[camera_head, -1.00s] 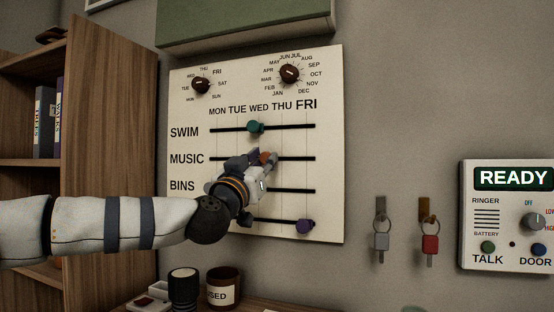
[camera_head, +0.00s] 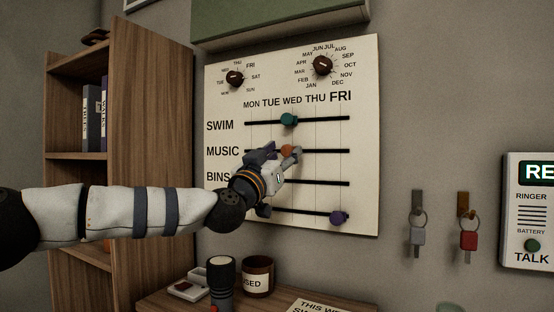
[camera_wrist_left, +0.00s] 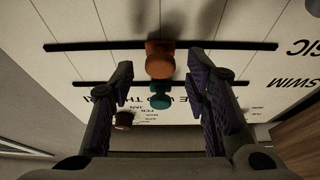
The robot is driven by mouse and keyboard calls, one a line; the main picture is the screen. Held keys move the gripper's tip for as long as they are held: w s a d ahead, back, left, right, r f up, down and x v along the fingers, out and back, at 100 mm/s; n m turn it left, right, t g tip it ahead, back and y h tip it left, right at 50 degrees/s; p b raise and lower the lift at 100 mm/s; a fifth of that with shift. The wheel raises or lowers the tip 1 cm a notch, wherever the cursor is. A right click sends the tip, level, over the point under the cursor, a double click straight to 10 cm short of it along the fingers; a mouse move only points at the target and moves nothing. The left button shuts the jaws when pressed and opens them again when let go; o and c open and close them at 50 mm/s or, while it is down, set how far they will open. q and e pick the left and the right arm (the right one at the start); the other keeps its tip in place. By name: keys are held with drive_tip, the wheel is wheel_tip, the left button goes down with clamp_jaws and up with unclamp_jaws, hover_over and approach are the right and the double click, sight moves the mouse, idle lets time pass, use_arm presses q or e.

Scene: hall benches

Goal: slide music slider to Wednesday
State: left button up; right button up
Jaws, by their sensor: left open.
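The orange music slider knob (camera_head: 287,151) sits on the MUSIC slot, roughly below WED and nearly in line with the teal swim knob (camera_head: 288,119) above it. The board (camera_head: 362,130) carries day labels MON to FRI. My left gripper (camera_head: 280,155) is at the music knob with its fingers spread, one on each side. In the left wrist view, the music knob (camera_wrist_left: 160,60) is near mid-slot, between the open fingers (camera_wrist_left: 163,88) with visible gaps on both sides. The arm hides the left part of the BINS slot and the slot below. My right gripper is out of view.
A purple knob (camera_head: 338,218) is at the right of the lowest slot. Two dials (camera_head: 234,79) (camera_head: 322,66) are at the board's top. Keys (camera_head: 468,240) hang to the right.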

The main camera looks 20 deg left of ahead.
use_arm(q)
drive_tip(key=v, duration=1.1)
drive_tip(key=shift+s, duration=0.25)
drive_tip(key=shift+f, duration=0.15)
